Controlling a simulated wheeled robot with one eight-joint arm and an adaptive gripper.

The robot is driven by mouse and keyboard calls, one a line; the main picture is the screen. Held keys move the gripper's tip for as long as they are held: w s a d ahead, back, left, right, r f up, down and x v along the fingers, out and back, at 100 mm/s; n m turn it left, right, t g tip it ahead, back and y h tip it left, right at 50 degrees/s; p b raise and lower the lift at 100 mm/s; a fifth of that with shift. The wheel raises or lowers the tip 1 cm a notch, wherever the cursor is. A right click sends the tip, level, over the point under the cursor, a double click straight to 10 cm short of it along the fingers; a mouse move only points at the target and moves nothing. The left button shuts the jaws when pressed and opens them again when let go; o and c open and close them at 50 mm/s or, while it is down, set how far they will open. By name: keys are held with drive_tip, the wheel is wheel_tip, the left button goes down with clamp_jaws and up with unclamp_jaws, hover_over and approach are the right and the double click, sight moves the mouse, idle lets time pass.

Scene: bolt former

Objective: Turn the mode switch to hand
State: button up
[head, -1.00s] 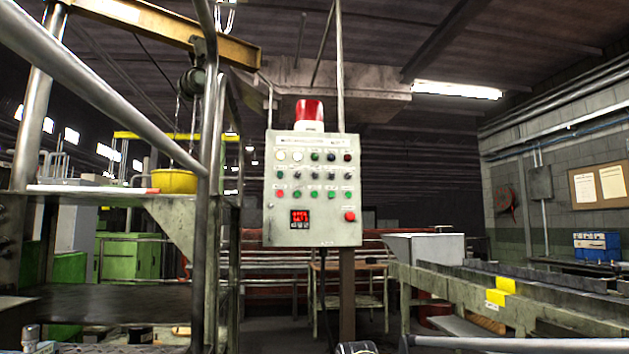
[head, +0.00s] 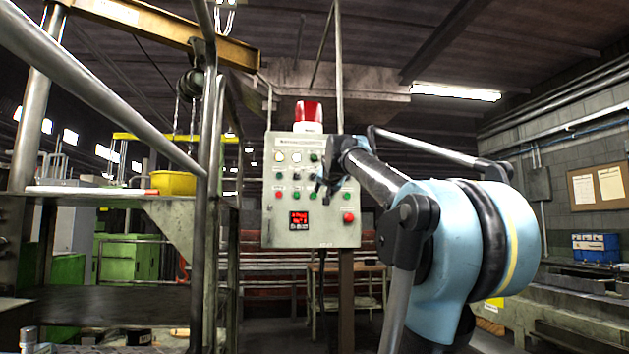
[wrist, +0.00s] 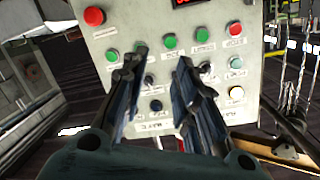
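A grey control panel (head: 285,225) with rows of lamps, buttons and black knobs stands on a post, in the middle of the head view. The wrist view shows the panel (wrist: 262,60) upside down. Small black knobs show there, one between my fingers (wrist: 149,79) and one right of them (wrist: 204,68). The labels are unreadable, so I cannot tell which knob is the mode switch or where it points. My gripper (wrist: 162,58) is open and empty, its fingers apart in front of the panel. In the head view my gripper (head: 326,184) covers the panel's right-centre controls.
A large red button (head: 348,217) sits at the panel's lower right, with a red digital display (head: 299,219) to its left. A red beacon (head: 308,112) tops the panel. Metal railings (head: 208,200) stand to the left. A wooden table (head: 352,270) is behind.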

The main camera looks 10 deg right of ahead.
wheel_tip(320, 180, up, 8)
drive_tip(key=w+t, duration=0.1)
drive_tip(key=t, duration=0.1)
approach(314, 176)
drive_tip(key=w, duration=0.8)
drive_tip(key=shift+d+r+y, duration=0.3)
drive_tip(key=shift+d, duration=0.1)
drive_tip(key=shift+c, duration=0.6)
drive_tip(key=shift+s, duration=0.1)
clamp_jaws()
